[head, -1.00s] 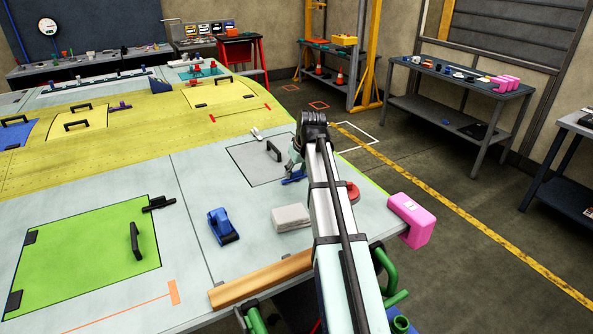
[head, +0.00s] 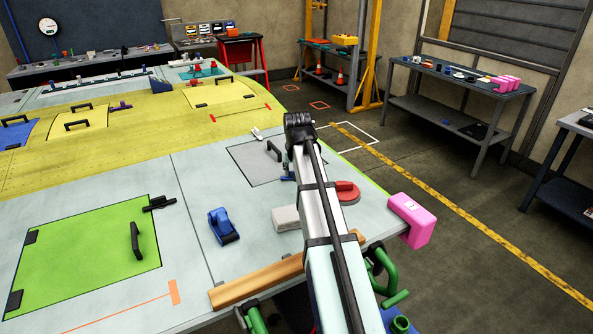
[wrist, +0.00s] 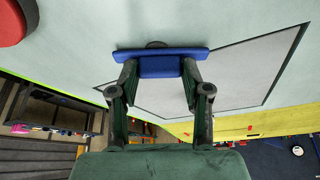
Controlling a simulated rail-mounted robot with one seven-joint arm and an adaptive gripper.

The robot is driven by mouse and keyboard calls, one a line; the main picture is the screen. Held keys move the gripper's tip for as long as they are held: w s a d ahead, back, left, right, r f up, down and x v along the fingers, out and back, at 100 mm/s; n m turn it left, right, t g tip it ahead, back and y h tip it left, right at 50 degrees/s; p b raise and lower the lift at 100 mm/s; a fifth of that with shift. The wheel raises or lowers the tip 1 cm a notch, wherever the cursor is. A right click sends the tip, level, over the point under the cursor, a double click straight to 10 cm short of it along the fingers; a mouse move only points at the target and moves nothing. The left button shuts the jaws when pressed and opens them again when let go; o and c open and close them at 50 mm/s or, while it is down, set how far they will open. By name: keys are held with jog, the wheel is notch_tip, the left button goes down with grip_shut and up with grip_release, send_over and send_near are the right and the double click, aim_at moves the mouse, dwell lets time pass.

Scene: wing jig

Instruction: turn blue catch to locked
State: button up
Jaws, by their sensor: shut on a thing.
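The blue catch (wrist: 160,62) is a flat bar with a block under its middle. In the wrist view it lies crosswise at the edge of the grey panel (wrist: 225,80), with a dark round part just behind it. My gripper (wrist: 159,70) is shut on the catch's middle block, one finger at each side. In the head view only a small blue piece of the catch (head: 287,178) shows beside my arm, near the grey panel (head: 262,160) with its black handle. My arm hides my gripper there. I cannot read any locked marking.
A red disc-shaped part (head: 346,192), a pale grey block (head: 286,218) and a blue tool (head: 222,226) are close by on the skin. A pink block (head: 410,220) sits at the right edge. A wooden strip (head: 260,283) lies along the front.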

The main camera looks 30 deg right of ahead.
jog(key=m, duration=0.2)
jog(key=m+g+h, duration=0.1)
jog(key=m, duration=0.3)
jog(key=shift+w+a+m+g+h+b, duration=0.1)
jog(key=shift+w+m+g+h+b, duration=0.2)
jog(key=shift+g+h+b, duration=0.1)
jog(key=m+g, duration=0.1)
jog(key=m, duration=0.2)
jog(key=shift+h+b, duration=0.3)
jog(key=shift+b, duration=0.05)
jog(key=shift+m+g+b, duration=0.35)
jog(key=shift+m+g, duration=0.25)
jog(key=shift+m, duration=1)
jog(key=o, duration=1.2)
jog(key=shift+c, duration=0.2)
jog(key=v, duration=1.1)
jog(key=shift+a+r, duration=0.25)
jog(key=shift+r, duration=0.1)
